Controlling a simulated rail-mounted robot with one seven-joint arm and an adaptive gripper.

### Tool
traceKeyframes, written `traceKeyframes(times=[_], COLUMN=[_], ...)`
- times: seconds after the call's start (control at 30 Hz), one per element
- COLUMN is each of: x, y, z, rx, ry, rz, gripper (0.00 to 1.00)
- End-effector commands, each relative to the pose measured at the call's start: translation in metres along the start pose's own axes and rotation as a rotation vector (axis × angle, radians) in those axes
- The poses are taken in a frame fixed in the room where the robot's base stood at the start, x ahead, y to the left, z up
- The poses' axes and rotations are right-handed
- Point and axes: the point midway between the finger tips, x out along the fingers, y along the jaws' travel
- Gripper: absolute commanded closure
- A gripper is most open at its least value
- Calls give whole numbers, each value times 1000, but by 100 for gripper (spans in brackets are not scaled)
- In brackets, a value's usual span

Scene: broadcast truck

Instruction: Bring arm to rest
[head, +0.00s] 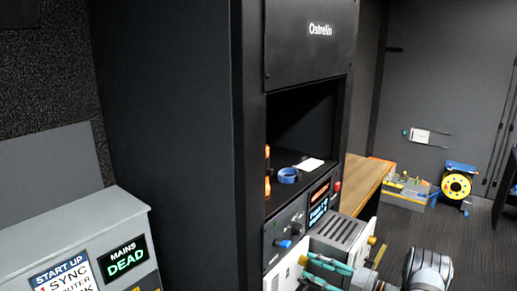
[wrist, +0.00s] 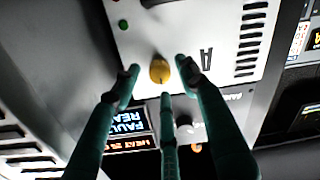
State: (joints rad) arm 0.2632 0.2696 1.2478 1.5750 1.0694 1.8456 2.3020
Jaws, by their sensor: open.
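My gripper (head: 328,268) has teal fingers and is at the lower right of the head view, in front of the rack's white-fronted unit (head: 275,281). The wrist view also shows my gripper (wrist: 160,79), with three fingers spread apart and nothing held between them. A yellow knob (wrist: 159,70) on a white panel (wrist: 200,30) marked "A" shows between the fingertips. I cannot tell whether any fingertip touches it. My grey arm (head: 428,270) reaches in from the bottom right of the head view.
A dark rack (head: 312,45) has an open bay with a blue ring (head: 288,176) on its shelf. A lit display (head: 319,206) is below. A grey console (head: 75,225) reading "MAINS DEAD" stands left.

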Motion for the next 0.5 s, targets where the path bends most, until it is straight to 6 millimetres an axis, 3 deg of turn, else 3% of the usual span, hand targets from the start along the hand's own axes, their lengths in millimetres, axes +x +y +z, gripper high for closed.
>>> traceKeyframes(times=[0.17, 0.5], x=[10, 9], y=[0, 0], z=[0, 0], rx=[0, -11], ry=[0, -1], rz=[1, 2], gripper=[57, 57])
